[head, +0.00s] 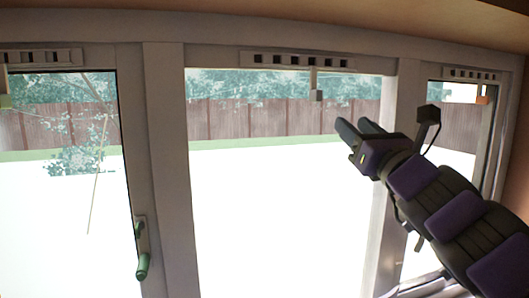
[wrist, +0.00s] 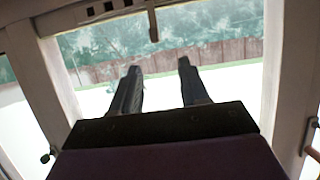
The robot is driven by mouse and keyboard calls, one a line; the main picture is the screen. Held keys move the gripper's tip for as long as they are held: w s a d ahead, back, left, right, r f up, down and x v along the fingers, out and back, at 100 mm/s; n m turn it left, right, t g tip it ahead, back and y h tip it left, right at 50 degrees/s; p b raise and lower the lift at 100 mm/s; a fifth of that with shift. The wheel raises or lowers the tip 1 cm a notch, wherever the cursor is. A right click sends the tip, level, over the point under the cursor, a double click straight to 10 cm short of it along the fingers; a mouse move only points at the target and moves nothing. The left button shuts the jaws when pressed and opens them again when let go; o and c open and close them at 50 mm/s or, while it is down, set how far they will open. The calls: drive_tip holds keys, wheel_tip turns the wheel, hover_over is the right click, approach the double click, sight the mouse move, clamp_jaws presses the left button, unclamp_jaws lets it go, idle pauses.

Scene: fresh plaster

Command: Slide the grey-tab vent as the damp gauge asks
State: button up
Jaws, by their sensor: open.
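The middle vent (head: 297,60) is a slotted strip along the top of the middle window, with dark openings showing. A thin stem hangs from its right part and ends in a small grey tab (head: 318,96). In the wrist view the vent (wrist: 108,9) is cut off by the top edge, and the tab (wrist: 154,34) hangs above and between my fingers. My gripper (head: 352,123) is open and empty, below and right of the tab in the head view, apart from it. It also shows in the wrist view (wrist: 158,68). I see no damp gauge in either view.
A left vent (head: 40,57) has a greenish tab (head: 5,101), and a right vent (head: 472,74) has an orange tab (head: 483,99). A green window handle (head: 142,262) sits on the left frame. White posts (head: 168,170) separate the panes. Space before the middle pane is clear.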

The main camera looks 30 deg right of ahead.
drive_tip(key=shift+a, duration=0.1)
